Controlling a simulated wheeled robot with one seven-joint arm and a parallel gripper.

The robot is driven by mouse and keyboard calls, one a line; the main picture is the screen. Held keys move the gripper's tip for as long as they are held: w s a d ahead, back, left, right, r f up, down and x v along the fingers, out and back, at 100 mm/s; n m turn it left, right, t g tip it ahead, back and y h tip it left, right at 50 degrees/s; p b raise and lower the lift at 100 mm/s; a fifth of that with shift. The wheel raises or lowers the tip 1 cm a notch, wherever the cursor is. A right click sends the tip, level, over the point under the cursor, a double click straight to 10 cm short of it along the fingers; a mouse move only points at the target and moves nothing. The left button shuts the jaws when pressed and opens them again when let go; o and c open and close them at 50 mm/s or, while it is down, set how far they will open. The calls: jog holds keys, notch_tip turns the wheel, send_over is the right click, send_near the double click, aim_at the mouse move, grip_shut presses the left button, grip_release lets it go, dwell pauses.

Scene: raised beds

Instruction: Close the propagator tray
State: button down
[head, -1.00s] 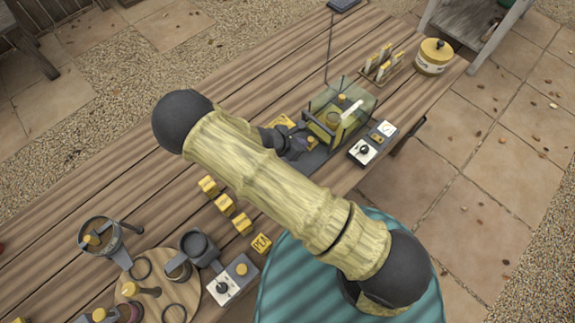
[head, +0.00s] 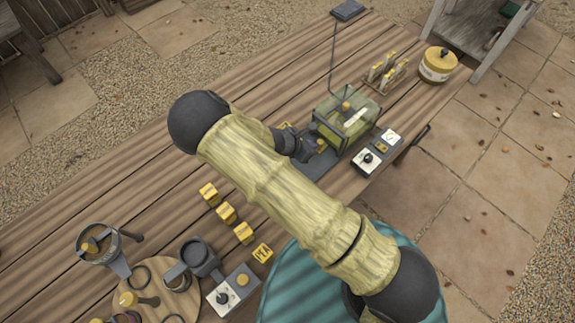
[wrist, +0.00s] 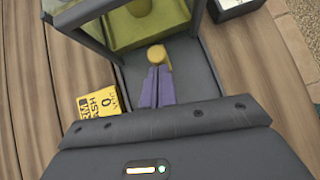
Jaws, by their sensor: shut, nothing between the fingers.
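The propagator (head: 366,105) is a clear greenish box in a dark frame, standing on a dark base at the table's right part. Its olive-yellow tray (wrist: 125,32) sits inside the frame, with a round yellow knob (wrist: 157,53) on its near face. The knob also shows in the head view (head: 321,145). I cannot tell whether the tray is fully flush. My gripper (wrist: 156,72) is shut and empty, its purple fingertips right at the knob, seemingly touching it. In the head view my gripper (head: 309,147) is partly hidden behind my arm.
A switch box (head: 368,160) stands right of the propagator. A label rack (head: 388,72) and a yellow-white pot (head: 437,65) are beyond it. A yellow printed block (wrist: 100,103) lies left of the base. Several yellow blocks (head: 226,213) and a round board (head: 165,268) lie nearer left.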

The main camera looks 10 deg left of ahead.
jog(key=s+a, duration=0.3)
jog(key=shift+a+r+p, duration=0.2)
jog(key=shift+r+p, duration=0.2)
jog(key=b+v, duration=0.1)
jog(key=v, duration=0.8)
jog(key=shift+b, duration=0.35)
jog(key=shift+s, duration=0.1)
jog(key=s+d+r+m+g+y, duration=0.1)
jog(key=s+d+r+m+y, duration=0.2)
jog(key=d+r+m, duration=0.6)
jog(key=s+d+r+m+g+y, duration=0.2)
jog(key=d+r+m, duration=0.7)
jog(key=d+m, duration=0.5)
jog(key=s+m+y, duration=0.1)
jog(key=m, duration=0.2)
jog(key=shift+s+d+m, duration=0.25)
jog(key=shift+s+m, duration=0.05)
jog(key=shift+s, duration=0.05)
